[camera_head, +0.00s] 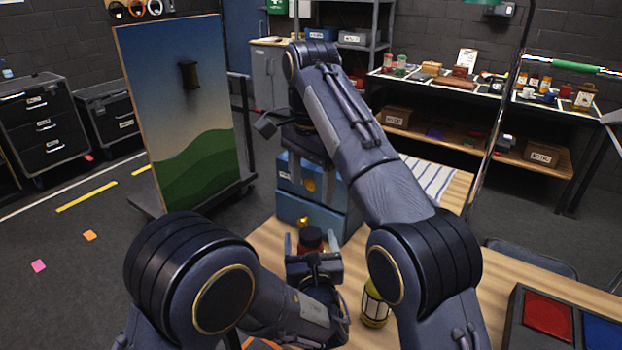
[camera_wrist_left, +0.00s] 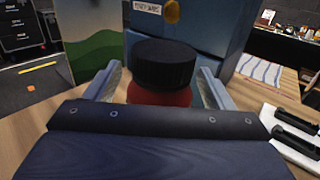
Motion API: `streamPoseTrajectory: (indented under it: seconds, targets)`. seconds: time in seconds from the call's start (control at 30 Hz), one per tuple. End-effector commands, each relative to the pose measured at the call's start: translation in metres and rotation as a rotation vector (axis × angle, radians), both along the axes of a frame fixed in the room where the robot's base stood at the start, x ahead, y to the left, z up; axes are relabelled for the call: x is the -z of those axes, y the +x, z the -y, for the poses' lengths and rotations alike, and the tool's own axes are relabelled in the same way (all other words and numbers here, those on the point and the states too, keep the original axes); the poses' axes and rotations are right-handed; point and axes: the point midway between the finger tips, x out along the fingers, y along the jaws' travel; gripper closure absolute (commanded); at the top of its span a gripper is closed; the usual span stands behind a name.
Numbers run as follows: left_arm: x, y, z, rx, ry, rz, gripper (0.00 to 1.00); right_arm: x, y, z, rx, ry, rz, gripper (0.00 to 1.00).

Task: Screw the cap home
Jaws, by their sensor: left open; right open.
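A red jar (camera_wrist_left: 160,97) with a wide black ribbed cap (camera_wrist_left: 165,62) stands upright on the wooden table. In the head view the cap (camera_head: 311,237) shows just past my left wrist. The cap sits on top of the jar; I cannot tell how tightly. My left gripper (camera_head: 312,246) is open, with one finger on each side of the jar. In the left wrist view its fingers (camera_wrist_left: 160,88) flank the jar, with gaps visible beside the cap. My right gripper (camera_head: 306,165) is open and higher up, in front of the blue drawer box; its fingertips are hard to make out.
The blue drawer box (camera_head: 337,219) with gold knobs stands behind the jar. A yellow-and-black container (camera_head: 375,307) stands right of my left wrist. A panel with red (camera_head: 548,315) and blue buttons lies front right. A striped cloth (camera_head: 430,178) lies behind on the table.

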Motion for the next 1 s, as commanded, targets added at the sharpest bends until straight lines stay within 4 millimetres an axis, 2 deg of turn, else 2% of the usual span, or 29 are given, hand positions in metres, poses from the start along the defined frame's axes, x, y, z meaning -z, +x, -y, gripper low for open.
streamPoseTrajectory:
  seconds: [0.3,0.43,0.6,1.0]
  targets:
    - [0.002,-0.052,0.006,0.005,0.0,-0.001,0.24,0.012,0.0,0.0,0.0,0.0,0.0,0.33]
    - [0.001,-0.066,0.007,0.003,0.0,0.0,0.24,0.014,0.0,0.0,0.0,0.0,0.0,0.33]
    - [0.001,-0.072,0.007,0.0,0.0,-0.001,0.24,0.014,0.0,0.0,0.0,0.0,0.0,0.33]
    - [0.0,-0.072,0.007,0.001,0.0,-0.001,0.24,0.014,0.0,0.0,0.0,0.0,0.0,0.33]
